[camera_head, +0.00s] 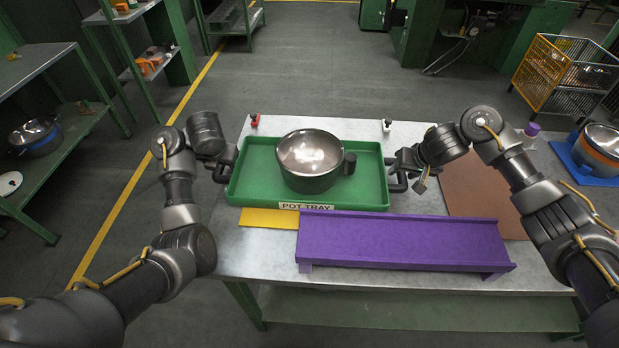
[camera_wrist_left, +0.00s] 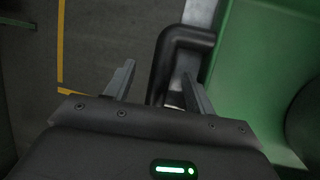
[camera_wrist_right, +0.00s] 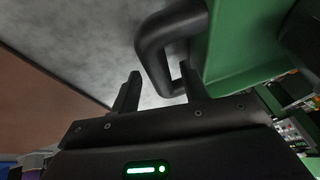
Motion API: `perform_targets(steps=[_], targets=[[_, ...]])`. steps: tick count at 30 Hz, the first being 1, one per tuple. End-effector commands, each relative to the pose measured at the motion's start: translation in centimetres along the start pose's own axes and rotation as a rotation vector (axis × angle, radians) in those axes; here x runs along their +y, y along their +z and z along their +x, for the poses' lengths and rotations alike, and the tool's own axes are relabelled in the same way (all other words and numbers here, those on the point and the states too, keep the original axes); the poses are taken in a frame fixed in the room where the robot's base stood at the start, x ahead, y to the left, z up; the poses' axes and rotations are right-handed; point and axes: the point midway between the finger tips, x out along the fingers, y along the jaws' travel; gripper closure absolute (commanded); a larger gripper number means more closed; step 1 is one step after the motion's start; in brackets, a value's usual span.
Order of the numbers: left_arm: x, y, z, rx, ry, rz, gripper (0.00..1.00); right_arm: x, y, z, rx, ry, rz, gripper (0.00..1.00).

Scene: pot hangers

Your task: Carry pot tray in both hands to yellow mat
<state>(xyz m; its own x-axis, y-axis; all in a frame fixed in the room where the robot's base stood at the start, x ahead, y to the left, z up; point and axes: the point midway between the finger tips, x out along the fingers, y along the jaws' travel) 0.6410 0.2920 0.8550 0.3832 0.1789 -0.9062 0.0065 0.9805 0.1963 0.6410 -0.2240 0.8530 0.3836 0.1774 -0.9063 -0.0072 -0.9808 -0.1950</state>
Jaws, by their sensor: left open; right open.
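The green pot tray (camera_head: 375,185) lies on the metal table, holding a dark pot (camera_head: 311,183) with a shiny inside. The yellow mat (camera_head: 268,218) shows as a strip along the tray's front edge; how far it runs under the tray is hidden. My left gripper (camera_head: 226,162) is at the tray's left handle; in the left wrist view its open fingers stand either side of the black handle (camera_wrist_left: 160,68). My right gripper (camera_head: 402,172) is at the right handle; in the right wrist view its open fingers straddle that handle (camera_wrist_right: 152,55). Neither is closed on a handle.
A purple raised shelf (camera_head: 400,240) stands along the front of the table, close to the tray. A brown mat (camera_head: 480,195) lies to the right. Small red (camera_head: 254,121) and white (camera_head: 387,126) items stand behind the tray.

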Motion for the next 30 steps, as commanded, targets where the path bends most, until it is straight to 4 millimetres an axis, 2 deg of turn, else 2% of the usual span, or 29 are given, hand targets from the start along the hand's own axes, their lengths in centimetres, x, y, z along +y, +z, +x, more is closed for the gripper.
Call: perform_targets(steps=[1, 5, 6, 30], targets=[[-0.06, 0.00, 0.01, 0.000, -0.002, 0.000, 0.37, 0.00, 0.01, 0.01, 0.000, 0.000, 0.000, 0.55], [-0.15, -0.01, 0.03, 0.000, -0.003, 0.001, 0.20, 0.00, 0.01, 0.01, 0.000, 0.000, 0.000, 0.55], [-0.24, 0.02, 0.04, 0.000, -0.004, 0.002, 0.19, 0.06, 0.03, -0.01, 0.000, 0.000, 0.001, 0.55], [-0.48, -0.08, -0.23, 0.000, -0.009, 0.004, 0.19, -0.03, 0.01, 0.04, 0.000, -0.001, 0.000, 0.55]])
